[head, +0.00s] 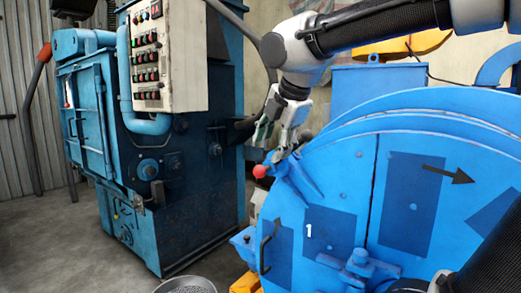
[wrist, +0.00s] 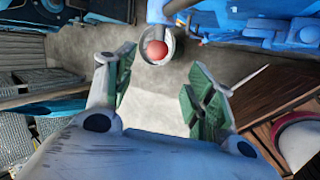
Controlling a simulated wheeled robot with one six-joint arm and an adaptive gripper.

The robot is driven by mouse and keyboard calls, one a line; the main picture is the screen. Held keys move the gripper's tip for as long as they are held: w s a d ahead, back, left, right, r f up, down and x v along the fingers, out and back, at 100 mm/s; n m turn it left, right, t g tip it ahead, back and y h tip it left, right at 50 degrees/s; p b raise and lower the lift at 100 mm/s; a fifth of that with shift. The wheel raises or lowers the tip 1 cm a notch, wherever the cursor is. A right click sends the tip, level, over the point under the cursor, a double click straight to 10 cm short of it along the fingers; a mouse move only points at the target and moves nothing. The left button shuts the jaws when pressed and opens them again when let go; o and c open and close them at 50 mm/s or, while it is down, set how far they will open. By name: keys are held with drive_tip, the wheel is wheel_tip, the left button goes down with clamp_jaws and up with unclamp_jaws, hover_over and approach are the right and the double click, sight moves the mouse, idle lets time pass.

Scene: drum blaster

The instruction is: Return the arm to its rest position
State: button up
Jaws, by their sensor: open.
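My arm (head: 375,22) reaches in from the upper right in the head view. My gripper (head: 272,148) hangs at its end, pointing down, just above a red ball knob (head: 260,171) on the blue drum machine (head: 350,170). In the wrist view my gripper (wrist: 160,95) is open, with its two green-padded fingers apart and nothing between the pads. The red knob (wrist: 155,50) shows beyond the fingertips, apart from them, in front of a grey ring-like part.
A blue machine (head: 180,190) with a grey button panel (head: 168,55) stands at the left. A round perforated metal container (head: 186,286) is at the bottom edge. Bare concrete floor (head: 50,240) lies at the lower left.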

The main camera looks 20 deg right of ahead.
drive_tip(key=s+d+f+m+g, duration=0.1)
drive_tip(key=s+d+f+m, duration=0.5)
drive_tip(key=m, duration=0.5)
drive_tip(key=s+d+f+m+g+h, duration=0.1)
drive_tip(key=s+d+f+m, duration=0.6)
drive_tip(key=s+m, duration=0.4)
drive_tip(key=shift+s+d+f+m+g, duration=0.15)
drive_tip(key=shift+d+f+m+g, duration=0.15)
drive_tip(key=shift+f, duration=0.2)
